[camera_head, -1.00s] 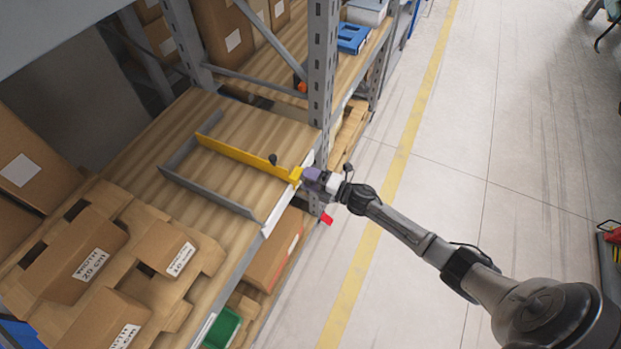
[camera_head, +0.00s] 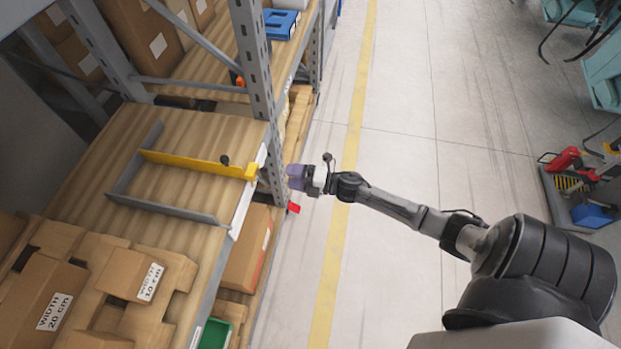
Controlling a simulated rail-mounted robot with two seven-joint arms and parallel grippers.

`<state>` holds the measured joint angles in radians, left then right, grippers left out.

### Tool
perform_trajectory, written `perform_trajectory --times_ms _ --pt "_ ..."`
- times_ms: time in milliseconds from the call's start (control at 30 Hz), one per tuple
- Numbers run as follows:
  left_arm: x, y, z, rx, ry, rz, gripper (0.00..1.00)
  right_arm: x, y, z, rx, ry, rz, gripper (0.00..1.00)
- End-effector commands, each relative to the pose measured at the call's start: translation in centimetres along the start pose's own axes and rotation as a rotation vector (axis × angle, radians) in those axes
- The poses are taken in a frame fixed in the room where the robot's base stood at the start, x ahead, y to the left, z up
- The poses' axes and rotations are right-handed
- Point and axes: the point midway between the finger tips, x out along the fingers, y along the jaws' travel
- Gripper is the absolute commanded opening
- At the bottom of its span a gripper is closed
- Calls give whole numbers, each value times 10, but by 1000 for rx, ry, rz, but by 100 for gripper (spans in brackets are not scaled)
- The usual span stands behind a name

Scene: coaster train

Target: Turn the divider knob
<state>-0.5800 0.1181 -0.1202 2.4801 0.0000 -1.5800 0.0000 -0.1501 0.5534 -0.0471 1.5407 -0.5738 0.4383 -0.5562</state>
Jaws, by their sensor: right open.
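A yellow divider bar (camera_head: 195,164) lies across the wooden shelf (camera_head: 185,128), inside a grey U-shaped frame (camera_head: 165,206). A small dark knob (camera_head: 225,160) stands on the bar near its front end. The bar's yellow end block (camera_head: 251,172) sits at the shelf's front edge. My right gripper (camera_head: 291,177) is open and empty in front of the shelf, a short gap to the right of the end block. Its purple-grey fingers point left toward the shelf. My left gripper is not in view.
A grey upright post (camera_head: 252,60) stands just behind the gripper. Labelled cardboard boxes (camera_head: 50,300) fill the near left of the shelf. A green bin (camera_head: 215,334) and a red tag (camera_head: 293,208) are below. The floor aisle with a yellow line (camera_head: 345,170) is clear.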

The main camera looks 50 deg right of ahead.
Motion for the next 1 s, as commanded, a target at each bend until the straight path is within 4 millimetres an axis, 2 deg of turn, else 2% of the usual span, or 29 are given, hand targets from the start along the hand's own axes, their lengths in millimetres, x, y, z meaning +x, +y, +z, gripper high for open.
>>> perform_trajectory --times_ms 33,200,400,1000 --pt "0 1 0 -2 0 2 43 -10 -1 0 0 0 -3 79" --pt "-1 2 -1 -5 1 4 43 -35 -1 0 0 0 -2 79" --pt "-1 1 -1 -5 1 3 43 -50 0 0 -1 0 0 79" --pt "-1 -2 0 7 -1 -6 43 -54 0 0 -1 0 0 79"
